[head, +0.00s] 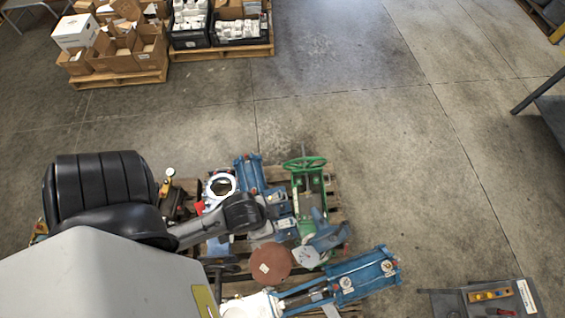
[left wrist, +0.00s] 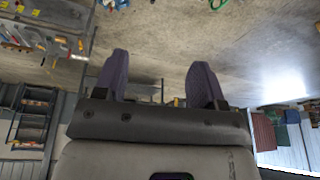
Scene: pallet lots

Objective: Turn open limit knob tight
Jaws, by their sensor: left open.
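I cannot pick out the open limit knob; it is too small or hidden. Blue valve actuators lie on a wooden pallet, one at the lower right (head: 365,274) and one further back (head: 250,174). A valve with a green handwheel (head: 304,163) stands beside them. My left gripper (left wrist: 160,62) is open and empty in the left wrist view, its two dark fingers spread over distant floor. In the head view my grey arm reaches over the pallet's left part, but its fingers are not clear. A green curved piece (left wrist: 218,4) shows at the wrist view's top edge. My right gripper is not in view.
A reddish-brown disc (head: 270,263) lies near the pallet's front. A grey surface with a yellow level (head: 490,295) is at the lower right. Pallets with cardboard boxes (head: 125,50) and black bins (head: 240,28) stand at the back left. The concrete floor between is clear.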

